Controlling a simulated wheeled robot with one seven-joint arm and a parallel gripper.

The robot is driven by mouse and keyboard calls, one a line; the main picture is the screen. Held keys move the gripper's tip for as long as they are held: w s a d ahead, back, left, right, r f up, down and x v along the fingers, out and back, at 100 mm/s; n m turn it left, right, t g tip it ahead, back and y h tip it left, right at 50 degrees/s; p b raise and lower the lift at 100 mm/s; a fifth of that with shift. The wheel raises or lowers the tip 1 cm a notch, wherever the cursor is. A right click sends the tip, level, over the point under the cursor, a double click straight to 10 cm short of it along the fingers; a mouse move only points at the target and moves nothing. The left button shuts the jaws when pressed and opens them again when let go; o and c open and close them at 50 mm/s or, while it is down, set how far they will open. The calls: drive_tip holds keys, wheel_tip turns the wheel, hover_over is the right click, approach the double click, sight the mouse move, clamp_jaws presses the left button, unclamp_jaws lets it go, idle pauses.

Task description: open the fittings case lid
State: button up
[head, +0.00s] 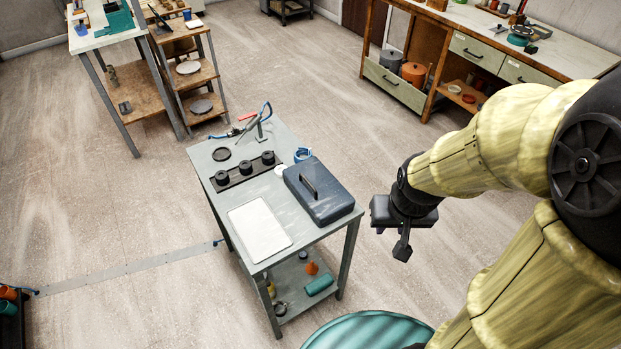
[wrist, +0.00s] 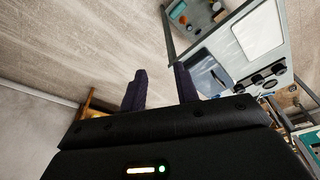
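The fittings case (head: 330,198) is a dark blue-grey box on the right part of a grey work table (head: 222,196). Its lid looks shut, with a black bar handle (head: 308,182) on top. My gripper (head: 402,248) hangs in the air to the right of the case, apart from it and the table. In the wrist view the two dark fingers of my gripper (wrist: 160,72) are spread with nothing between them. The case (wrist: 205,72) shows there partly, behind the right finger.
The table also holds a white sheet (head: 259,230), a dark rack with three round black pieces (head: 245,170), a blue cup or clamp (head: 302,155) and a thin stand (head: 262,130). A teal round top (head: 368,332) is at the bottom. The floor right of the table is clear.

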drive_tip(key=n+g+y+b, duration=0.2)
drive_tip(key=n+g+b, duration=0.25)
drive_tip(key=n, duration=0.25)
hover_over(317, 183)
drive_tip(key=s+d, duration=0.2)
drive_tip(key=shift+a+r+t+b, duration=0.2)
drive_tip(key=shift+r+t+b, duration=0.15)
drive_tip(key=shift+r, duration=0.1)
drive_tip(key=shift+f, duration=0.1)
drive_tip(key=p+x, duration=0.1)
drive_tip(key=x, duration=1.6)
drive_tip(key=shift+f, duration=0.15)
drive_tip(key=shift+c, duration=0.4)
clamp_jaws()
